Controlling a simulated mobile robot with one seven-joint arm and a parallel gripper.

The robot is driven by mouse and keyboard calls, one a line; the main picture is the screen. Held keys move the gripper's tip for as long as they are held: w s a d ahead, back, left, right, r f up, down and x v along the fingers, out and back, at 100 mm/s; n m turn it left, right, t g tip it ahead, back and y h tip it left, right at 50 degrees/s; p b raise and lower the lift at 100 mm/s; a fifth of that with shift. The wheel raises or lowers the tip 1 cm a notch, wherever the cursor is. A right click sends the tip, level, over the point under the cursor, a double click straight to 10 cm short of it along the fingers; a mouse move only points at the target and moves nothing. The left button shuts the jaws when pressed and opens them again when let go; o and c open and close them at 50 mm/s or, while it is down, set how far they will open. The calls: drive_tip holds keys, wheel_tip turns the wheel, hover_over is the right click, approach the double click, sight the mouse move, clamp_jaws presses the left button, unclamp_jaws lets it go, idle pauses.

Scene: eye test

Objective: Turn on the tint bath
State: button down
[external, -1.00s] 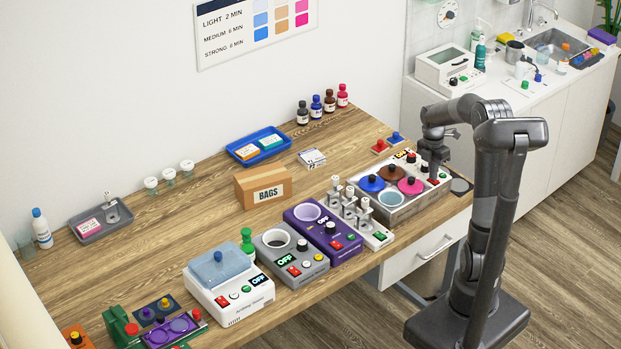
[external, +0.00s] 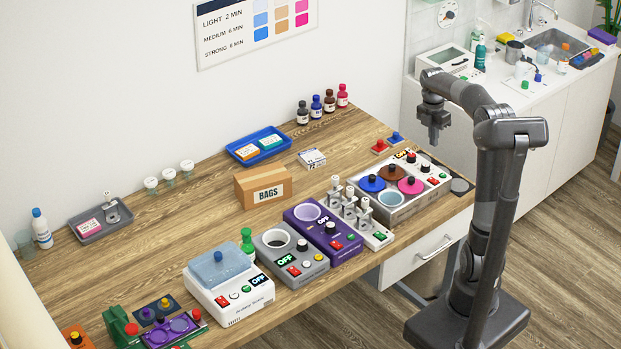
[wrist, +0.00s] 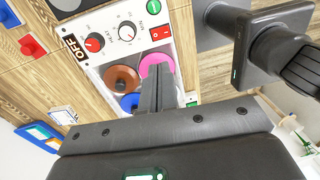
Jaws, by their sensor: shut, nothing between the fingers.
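The tint bath (external: 392,212) is a pale metal box near the right end of the table, with blue (external: 373,184), brown (external: 391,173) and pink (external: 411,186) lids and one open pale-blue pot (external: 390,199). Its white control panel (wrist: 110,22) fills the upper wrist view. There a small black display (wrist: 73,47) reads OFF.
Red (external: 379,147) and blue (external: 395,138) knobbed blocks lie behind the bath.

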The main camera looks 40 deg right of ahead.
sight(436, 181)
drive_tip(key=shift+w+r, duration=0.1)
drive_tip(key=shift+r, duration=0.55)
drive_tip(key=shift+s, duration=0.8)
drive_tip(key=f, duration=0.4)
drive_tip(key=s+f, duration=0.1)
drive_tip(key=f, duration=0.8)
drive_tip(key=shift+s+f, duration=0.35)
drive_tip(key=shift+f, duration=0.05)
